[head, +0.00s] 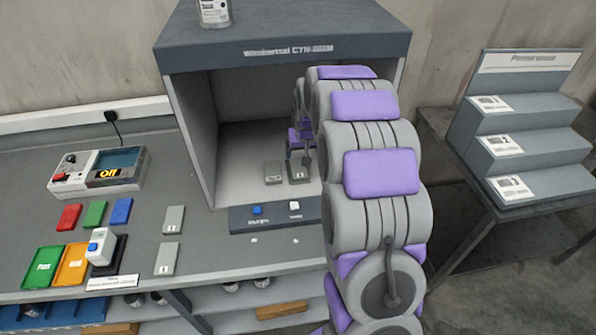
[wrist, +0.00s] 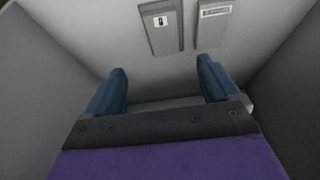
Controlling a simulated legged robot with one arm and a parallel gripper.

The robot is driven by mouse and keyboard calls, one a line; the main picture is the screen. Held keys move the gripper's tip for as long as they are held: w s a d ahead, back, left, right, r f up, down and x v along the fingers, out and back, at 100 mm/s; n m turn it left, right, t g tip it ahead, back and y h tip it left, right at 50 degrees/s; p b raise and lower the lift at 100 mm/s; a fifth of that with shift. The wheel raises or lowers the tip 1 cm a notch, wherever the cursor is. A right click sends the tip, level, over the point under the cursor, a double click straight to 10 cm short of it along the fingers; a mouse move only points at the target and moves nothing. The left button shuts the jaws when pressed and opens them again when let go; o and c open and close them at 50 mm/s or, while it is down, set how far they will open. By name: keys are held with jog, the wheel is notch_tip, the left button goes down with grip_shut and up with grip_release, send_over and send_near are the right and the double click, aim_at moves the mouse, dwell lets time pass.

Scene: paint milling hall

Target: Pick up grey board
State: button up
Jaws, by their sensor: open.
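Two grey boards lie side by side on the floor of the grey booth (head: 192,120). The left one (head: 274,172) and the right one (head: 299,176) also show in the wrist view, one with a small white label (wrist: 162,32) and one with a white strip (wrist: 212,28). Two more grey boards lie on the table left of the booth, a rear one (head: 173,219) and a front one (head: 167,258). My gripper (wrist: 162,66) is inside the booth, its blue fingers apart and nothing between them. In the wrist view, the boards lie beyond the fingertips. In the head view, my arm hides part of the booth.
Booth walls stand close on both sides of my gripper. A front panel (head: 276,216) carries a blue and a white button. Left are a control box (head: 98,171) and coloured plates (head: 121,211). A stepped rack (head: 525,140) stands at right.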

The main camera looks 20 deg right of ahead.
jog(key=b, duration=0.2)
send_over(299, 170)
jog(key=s, duration=0.2)
jog(key=f, duration=0.6)
jog(key=shift+a+f, duration=0.4)
jog(key=x, duration=0.3)
jog(key=b+x, duration=0.1)
jog(key=shift+s+d+f, duration=0.15)
jog(key=shift+f, duration=0.25)
jog(key=shift+d+f, duration=0.1)
jog(key=shift+f, duration=0.2)
jog(key=c, duration=1.2)
